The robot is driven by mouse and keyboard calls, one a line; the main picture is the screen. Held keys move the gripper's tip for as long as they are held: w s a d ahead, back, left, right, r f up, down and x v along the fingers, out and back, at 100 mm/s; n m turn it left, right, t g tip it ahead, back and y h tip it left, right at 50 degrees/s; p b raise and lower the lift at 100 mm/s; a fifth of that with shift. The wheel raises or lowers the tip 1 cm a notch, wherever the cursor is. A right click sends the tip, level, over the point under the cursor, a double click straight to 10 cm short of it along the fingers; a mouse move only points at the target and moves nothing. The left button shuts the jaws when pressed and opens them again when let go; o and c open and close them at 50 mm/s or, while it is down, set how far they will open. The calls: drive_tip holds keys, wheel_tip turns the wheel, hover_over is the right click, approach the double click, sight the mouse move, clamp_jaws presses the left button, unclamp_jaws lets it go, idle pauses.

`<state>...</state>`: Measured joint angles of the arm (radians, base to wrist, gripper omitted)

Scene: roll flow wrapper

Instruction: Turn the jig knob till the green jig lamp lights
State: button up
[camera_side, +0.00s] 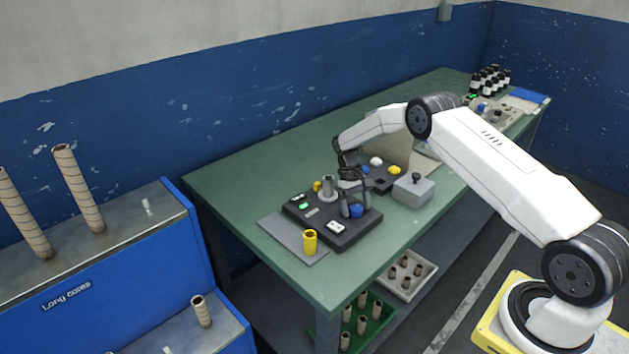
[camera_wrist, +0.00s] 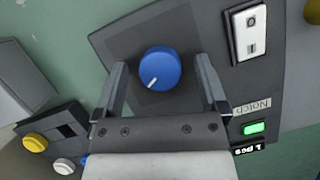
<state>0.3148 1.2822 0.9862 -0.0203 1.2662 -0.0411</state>
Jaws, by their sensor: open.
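A blue knob (camera_wrist: 159,68) with a white pointer line stands on the dark control box (camera_wrist: 235,85); the line points to the lower left in the wrist view. In the side view the knob (camera_side: 357,211) is at the box's right part. My gripper (camera_wrist: 161,78) is open, with one finger on each side of the knob and gaps between. In the side view my gripper (camera_side: 350,203) is low over the box. A green lamp (camera_wrist: 254,128) beside a label reading "Notch" is lit. I cannot tell whether it is the jig lamp.
A white switch plate (camera_wrist: 250,33) is near the knob. A yellow cylinder (camera_side: 310,242) stands on a grey plate at the bench's front. A grey box (camera_side: 413,190) and a panel with yellow and white buttons (camera_side: 394,170) stand to the right.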

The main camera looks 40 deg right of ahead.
drive_tip(key=v, duration=0.7)
drive_tip(key=shift+r, duration=0.35)
drive_tip(key=shift+w, duration=0.1)
drive_tip(key=shift+r, duration=0.1)
drive_tip(key=s+a+r+n+t+h, duration=0.15)
drive_tip(key=s+a+r+t, duration=0.25)
drive_tip(key=s+a+r, duration=0.6)
drive_tip(key=s+a+t, duration=0.1)
drive_tip(key=s+a, duration=0.2)
drive_tip(key=s, duration=0.4)
drive_tip(key=s+a+n+t, duration=0.1)
drive_tip(key=s+a+t, duration=0.1)
drive_tip(key=s+a, duration=0.2)
drive_tip(key=s, duration=0.3)
drive_tip(key=shift+s+a, duration=0.15)
drive_tip(key=shift+s, duration=0.15)
